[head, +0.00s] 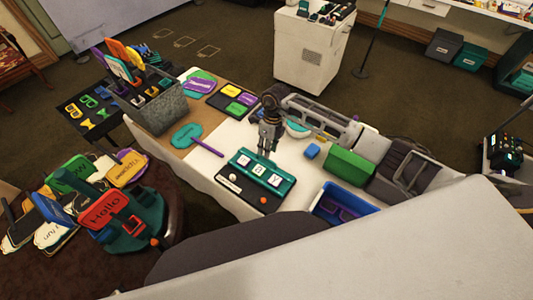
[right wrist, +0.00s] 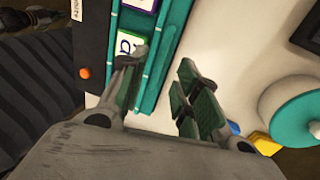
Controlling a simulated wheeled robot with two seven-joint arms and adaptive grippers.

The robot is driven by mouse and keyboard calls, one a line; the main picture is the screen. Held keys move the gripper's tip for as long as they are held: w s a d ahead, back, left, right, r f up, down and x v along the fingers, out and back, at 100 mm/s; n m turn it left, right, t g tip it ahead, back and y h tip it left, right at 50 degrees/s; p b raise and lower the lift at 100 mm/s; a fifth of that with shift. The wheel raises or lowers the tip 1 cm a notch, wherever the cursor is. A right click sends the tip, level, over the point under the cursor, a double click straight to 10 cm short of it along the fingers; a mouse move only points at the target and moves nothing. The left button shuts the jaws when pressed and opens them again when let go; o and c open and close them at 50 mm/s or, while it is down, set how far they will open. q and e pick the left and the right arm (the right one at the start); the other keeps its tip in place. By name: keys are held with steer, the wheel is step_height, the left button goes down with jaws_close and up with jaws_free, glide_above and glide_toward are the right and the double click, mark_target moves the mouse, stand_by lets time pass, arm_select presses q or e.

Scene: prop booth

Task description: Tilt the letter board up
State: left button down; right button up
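The letter board (head: 235,189) lies on the white table, with a black base, a teal panel holding a few white letter tiles, and an orange knob at its front right. Its teal panel (right wrist: 167,60) also shows in the right wrist view and looks flat or nearly so. My right gripper (head: 265,151) is at the board's far edge. In the right wrist view its fingers (right wrist: 162,66) are apart, with one over the teal panel and the other over the white table beside the edge. I cannot tell whether either finger touches the board. My left gripper is not in view.
A grey crate of signs (head: 160,108) stands further left. Dark chair backs line the front.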

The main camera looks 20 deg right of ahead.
steer(key=shift+s+a+f, duration=0.15)
steer(key=shift+f, duration=0.8)
steer(key=shift+s+a+f, duration=0.1)
steer(key=shift+f, duration=0.8)
steer(key=shift+c, duration=0.4)
jaws_close()
